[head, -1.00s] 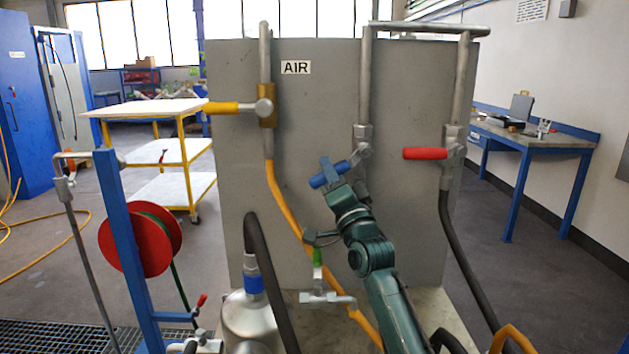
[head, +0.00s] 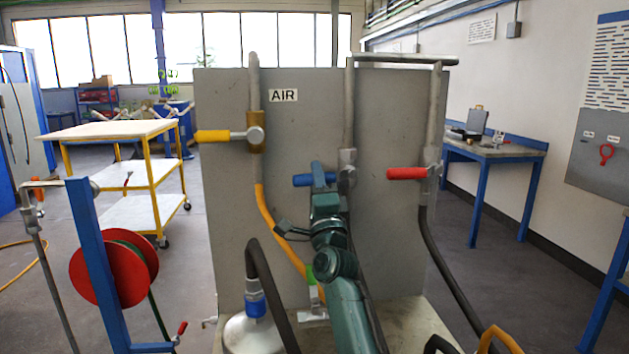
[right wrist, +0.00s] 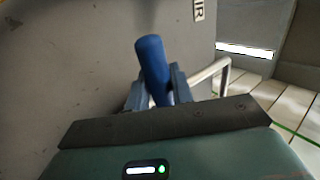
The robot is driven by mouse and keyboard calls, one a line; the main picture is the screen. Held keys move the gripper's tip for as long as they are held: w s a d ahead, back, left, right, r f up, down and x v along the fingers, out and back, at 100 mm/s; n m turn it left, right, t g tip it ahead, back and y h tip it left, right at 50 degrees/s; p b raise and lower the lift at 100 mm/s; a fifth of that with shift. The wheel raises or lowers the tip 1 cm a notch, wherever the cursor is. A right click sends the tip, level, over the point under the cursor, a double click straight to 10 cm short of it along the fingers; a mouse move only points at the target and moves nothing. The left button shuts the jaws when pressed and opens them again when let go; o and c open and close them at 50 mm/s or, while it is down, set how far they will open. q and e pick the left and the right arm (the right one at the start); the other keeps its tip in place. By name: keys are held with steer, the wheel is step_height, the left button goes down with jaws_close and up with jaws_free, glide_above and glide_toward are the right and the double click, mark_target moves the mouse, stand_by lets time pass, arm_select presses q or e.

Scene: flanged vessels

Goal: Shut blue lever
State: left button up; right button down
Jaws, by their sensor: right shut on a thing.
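The blue lever (head: 302,181) sits on the middle pipe's valve (head: 347,172) on the grey panel. It now lies about level, pointing left from the valve. My right gripper (head: 318,178) is at the lever, its arm coming up from below and hiding part of the pipe. In the right wrist view, the blue lever (right wrist: 152,62) stands between the two fingers of my right gripper (right wrist: 156,90), which are shut on it. My left gripper is not in view.
A yellow lever (head: 212,136) points left on the AIR pipe, and a red lever (head: 406,173) points left on the right pipe. Dark hoses hang down. A red reel (head: 105,275) on a blue post and a yellow cart (head: 125,130) stand at left.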

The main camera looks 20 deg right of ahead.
steer(key=shift+r+m+h, duration=0.4)
steer(key=shift+m+h, duration=0.2)
steer(key=shift+m, duration=0.1)
steer(key=c, duration=1.5)
jaws_free()
steer(key=shift+c, duration=0.2)
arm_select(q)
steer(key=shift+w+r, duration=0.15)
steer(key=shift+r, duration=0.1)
arm_select(e)
steer(key=o, duration=0.3)
steer(key=shift+f, duration=0.15)
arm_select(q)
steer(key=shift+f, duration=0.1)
arm_select(e)
steer(key=shift+f, duration=0.1)
